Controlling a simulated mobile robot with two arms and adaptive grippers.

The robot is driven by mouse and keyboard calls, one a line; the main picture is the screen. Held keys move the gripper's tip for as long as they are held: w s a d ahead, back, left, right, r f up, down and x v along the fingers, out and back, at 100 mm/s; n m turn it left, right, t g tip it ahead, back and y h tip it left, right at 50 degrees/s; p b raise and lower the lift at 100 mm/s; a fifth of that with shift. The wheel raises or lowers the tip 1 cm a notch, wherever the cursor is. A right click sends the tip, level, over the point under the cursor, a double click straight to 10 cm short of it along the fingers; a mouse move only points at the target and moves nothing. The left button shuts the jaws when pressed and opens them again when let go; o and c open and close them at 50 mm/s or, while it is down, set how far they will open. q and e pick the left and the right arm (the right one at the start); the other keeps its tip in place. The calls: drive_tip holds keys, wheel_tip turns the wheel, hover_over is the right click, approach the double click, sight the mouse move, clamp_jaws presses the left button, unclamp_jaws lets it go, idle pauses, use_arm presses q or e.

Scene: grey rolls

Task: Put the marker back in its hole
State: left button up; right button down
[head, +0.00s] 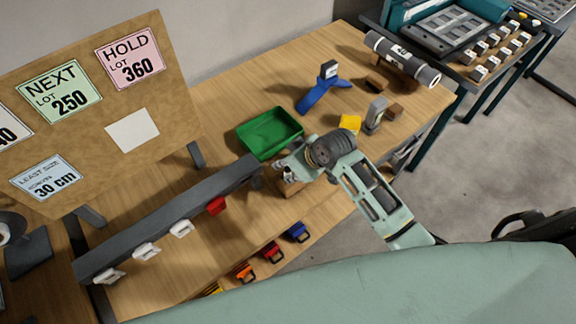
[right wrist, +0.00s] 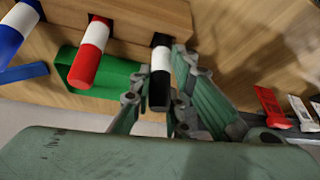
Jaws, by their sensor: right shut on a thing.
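My right gripper (head: 287,172) is over the table beside the green tray. In the right wrist view its fingers (right wrist: 160,104) are shut on a black marker with a white band (right wrist: 159,78). The marker's far end is at the edge of a wooden block (right wrist: 130,18); I cannot tell how far it is in a hole. A red and white marker (right wrist: 91,50) and a blue and white marker (right wrist: 14,30) stand at the same block. In the head view the block (head: 291,188) is mostly hidden by my gripper. My left gripper is not in view.
The green tray (head: 246,141) is just behind my gripper. A dark rail (head: 160,222) with white and red tags runs to its left. A yellow block (head: 350,123), a grey upright piece (head: 376,113) and a blue stand (head: 322,96) are behind. Coloured clips line the front edge.

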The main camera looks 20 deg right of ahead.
drive_tip(key=shift+f, duration=0.45)
drive_tip(key=c, duration=1.6)
unclamp_jaws()
drive_tip(key=shift+r, duration=0.1)
drive_tip(key=v, duration=1.2)
drive_tip(key=shift+s, duration=0.1)
